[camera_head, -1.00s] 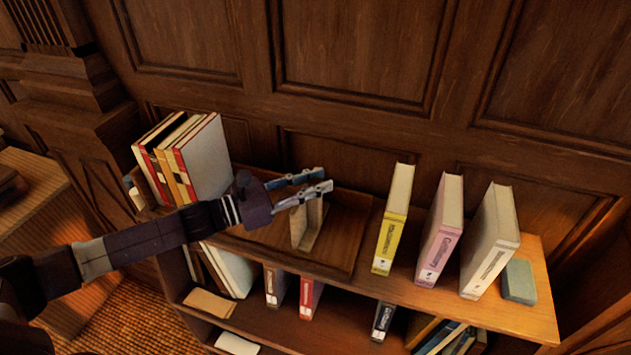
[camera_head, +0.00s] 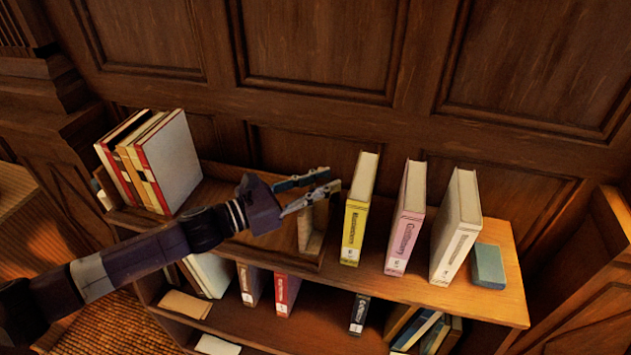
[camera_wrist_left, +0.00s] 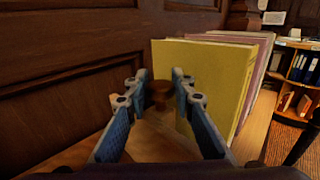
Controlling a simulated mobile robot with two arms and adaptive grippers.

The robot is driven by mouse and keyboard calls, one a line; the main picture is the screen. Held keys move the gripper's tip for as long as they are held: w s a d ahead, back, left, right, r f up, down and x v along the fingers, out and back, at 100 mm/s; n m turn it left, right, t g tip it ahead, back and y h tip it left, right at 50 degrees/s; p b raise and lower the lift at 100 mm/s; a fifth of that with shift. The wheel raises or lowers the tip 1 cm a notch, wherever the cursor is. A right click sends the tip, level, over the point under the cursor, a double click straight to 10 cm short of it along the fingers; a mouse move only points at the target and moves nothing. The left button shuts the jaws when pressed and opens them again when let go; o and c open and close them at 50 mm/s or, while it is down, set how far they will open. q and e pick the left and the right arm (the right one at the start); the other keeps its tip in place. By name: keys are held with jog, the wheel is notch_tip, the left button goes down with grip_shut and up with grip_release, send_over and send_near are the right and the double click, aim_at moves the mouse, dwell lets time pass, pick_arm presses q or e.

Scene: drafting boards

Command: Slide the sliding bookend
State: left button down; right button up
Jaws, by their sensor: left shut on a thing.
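The sliding bookend (camera_head: 311,230) is an upright pale wooden plate standing near the right end of the wooden tray (camera_head: 229,252) on the shelf top. My left gripper (camera_head: 333,180) is at the bookend's top, with its fingers pointing right. In the left wrist view a round brown knob (camera_wrist_left: 161,96) sits between the fingers, and the bookend's top (camera_wrist_left: 153,145) lies below them. The left gripper is shut on the bookend's knob; the exact contact is partly hidden. My right gripper is not in view.
A yellow book (camera_head: 357,215) stands just right of the tray. A pink book (camera_head: 405,230), a white book (camera_head: 455,238) and a teal box (camera_head: 488,266) follow. Several books (camera_head: 172,165) stand at the tray's left end. The panelled wall (camera_head: 320,50) is close behind.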

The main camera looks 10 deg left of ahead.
pick_arm(q)
jog(key=shift+s+d, duration=0.1)
jog(key=c, duration=2.1)
grip_release()
jog(key=o, duration=0.5)
jog(key=shift+d, duration=0.15)
jog(key=shift+s+a, duration=0.2)
jog(key=shift+a, duration=0.15)
jog(key=shift+v, duration=5.55)
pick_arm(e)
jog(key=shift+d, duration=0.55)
pick_arm(q)
jog(key=shift+d, duration=0.1)
jog(key=shift+s, duration=0.1)
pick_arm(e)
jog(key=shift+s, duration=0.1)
